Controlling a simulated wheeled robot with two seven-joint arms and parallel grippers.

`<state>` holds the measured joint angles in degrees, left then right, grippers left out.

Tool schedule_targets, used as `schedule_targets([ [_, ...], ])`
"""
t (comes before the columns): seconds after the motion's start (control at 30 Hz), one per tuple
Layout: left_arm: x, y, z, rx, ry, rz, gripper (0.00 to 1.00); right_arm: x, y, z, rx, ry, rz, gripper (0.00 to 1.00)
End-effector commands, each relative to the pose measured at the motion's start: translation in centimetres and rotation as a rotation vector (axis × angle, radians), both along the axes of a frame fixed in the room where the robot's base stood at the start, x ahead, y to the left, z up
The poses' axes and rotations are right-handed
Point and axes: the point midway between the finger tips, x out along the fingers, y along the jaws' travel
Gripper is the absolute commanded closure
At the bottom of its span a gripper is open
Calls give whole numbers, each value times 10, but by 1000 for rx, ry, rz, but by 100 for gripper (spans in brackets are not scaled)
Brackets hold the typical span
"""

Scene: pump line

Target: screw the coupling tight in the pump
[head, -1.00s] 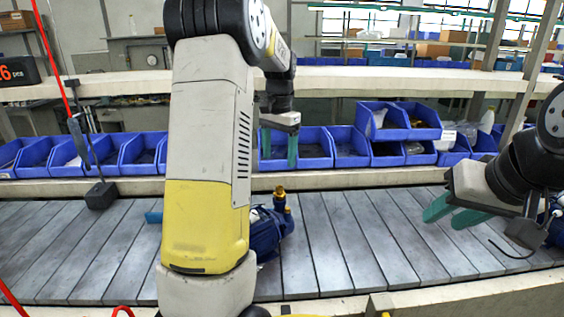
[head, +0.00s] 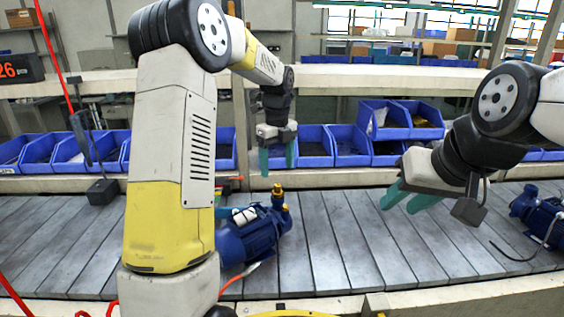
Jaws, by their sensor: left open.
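A blue pump (head: 262,236) lies on the slatted conveyor, partly hidden behind my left arm. Brass fittings stand up at its top end; the upper one (head: 277,191) looks like the coupling, but how deep it sits cannot be told. My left gripper (head: 277,160) points down with its teal fingers apart and empty, above the pump's brass end in the picture and not visibly touching it. My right gripper (head: 407,199) is open and empty over the conveyor, to the right of the pump and apart from it.
A second blue pump (head: 543,217) lies at the right on the conveyor (head: 340,250). Blue bins (head: 313,146) line the shelf behind. The slats between the two pumps are free.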

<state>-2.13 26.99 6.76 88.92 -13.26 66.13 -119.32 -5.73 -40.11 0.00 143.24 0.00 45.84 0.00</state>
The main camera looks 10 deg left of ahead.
Motion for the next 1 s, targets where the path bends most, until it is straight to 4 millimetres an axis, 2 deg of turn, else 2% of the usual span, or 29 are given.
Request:
schedule_targets([
  [0.67,-1,1,-47,0,1,5,27,0,0,0,0,0,0,64],
  [1.0,0,1,-47,0,0,6,27,0,0,0,0,0,0,64],
])
